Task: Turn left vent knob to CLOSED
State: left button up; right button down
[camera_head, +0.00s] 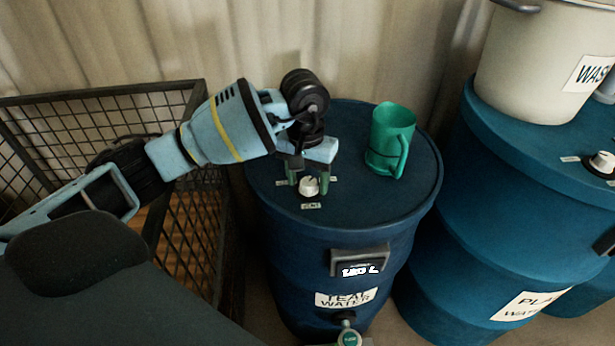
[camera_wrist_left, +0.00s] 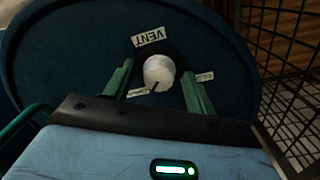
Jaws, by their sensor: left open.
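The left vent knob (camera_head: 309,186) is a small white knob on the lid of the blue drum marked TEAL WATER (camera_head: 345,298). My left gripper (camera_head: 308,179) is open above the lid, pointing down, with one green finger on each side of the knob. In the left wrist view the knob (camera_wrist_left: 159,72) sits between the fingertips, with visible gaps, so it is not gripped. Its dark pointer mark faces the small label (camera_wrist_left: 139,91) at its lower left; another small label (camera_wrist_left: 205,76) lies at its right. Their words are too small to read. My right gripper is not in view.
A teal mug (camera_head: 390,140) stands on the same lid, right of my gripper. A display box (camera_head: 360,261) and a tap (camera_head: 348,335) are on the drum's front. A wire cage (camera_head: 190,190) stands at left. Another blue drum (camera_head: 500,200) with a white pot (camera_head: 535,70) is at right.

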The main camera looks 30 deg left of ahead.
pick_arm(q)
jog(key=shift+c, duration=0.4)
jog(key=c, duration=0.9)
